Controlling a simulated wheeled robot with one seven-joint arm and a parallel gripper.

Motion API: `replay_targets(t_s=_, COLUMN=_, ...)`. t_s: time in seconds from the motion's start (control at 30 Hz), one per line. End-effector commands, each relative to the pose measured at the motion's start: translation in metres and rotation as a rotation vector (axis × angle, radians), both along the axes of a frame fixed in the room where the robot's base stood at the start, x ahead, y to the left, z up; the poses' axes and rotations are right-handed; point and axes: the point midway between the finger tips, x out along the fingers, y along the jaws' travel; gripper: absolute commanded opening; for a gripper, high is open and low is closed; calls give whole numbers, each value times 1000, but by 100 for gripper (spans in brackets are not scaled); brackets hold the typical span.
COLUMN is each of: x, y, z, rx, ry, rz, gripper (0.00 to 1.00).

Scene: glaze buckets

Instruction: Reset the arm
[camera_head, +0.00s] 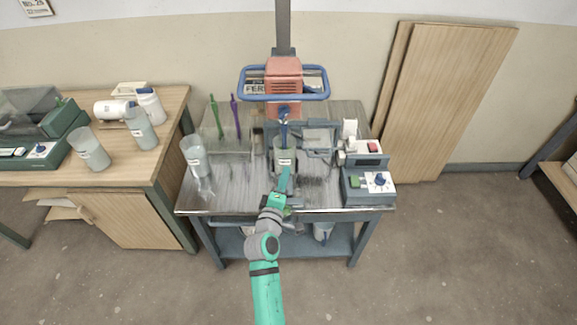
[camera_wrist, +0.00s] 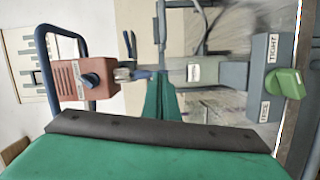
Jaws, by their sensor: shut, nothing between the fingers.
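My green arm reaches up from the bottom of the head view, and my gripper (camera_head: 288,172) is at the metal-topped bench, in front of the bucket under the mixer. In the wrist view my gripper (camera_wrist: 160,82) shows as green fingers closed together with nothing between them. The grey bucket (camera_head: 284,152) stands below the orange mixer head (camera_head: 284,74), and my fingers overlap its front in the picture. I cannot tell whether they touch it. In the wrist view the labelled bucket (camera_wrist: 196,73) and a grey box with a green knob (camera_wrist: 286,83) marked TIGHT and FREE are close by.
A labelled bucket (camera_head: 195,157) stands on the bench's left. A control box (camera_head: 369,187) with a blue knob and a scale (camera_head: 363,151) stand on its right. The left wooden table (camera_head: 140,165) holds more buckets and bottles. Floor in front is clear.

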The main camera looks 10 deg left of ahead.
Motion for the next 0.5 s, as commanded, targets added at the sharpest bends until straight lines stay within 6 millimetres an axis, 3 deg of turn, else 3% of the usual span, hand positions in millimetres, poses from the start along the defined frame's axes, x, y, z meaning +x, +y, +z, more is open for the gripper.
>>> replay_targets(t_s=0.2, x=-21, y=2, z=1, rx=-1, ry=1, rz=2, gripper=0)
replay_targets(t_s=0.5, x=-26, y=1, z=0, rx=3, ry=2, rz=1, gripper=0)
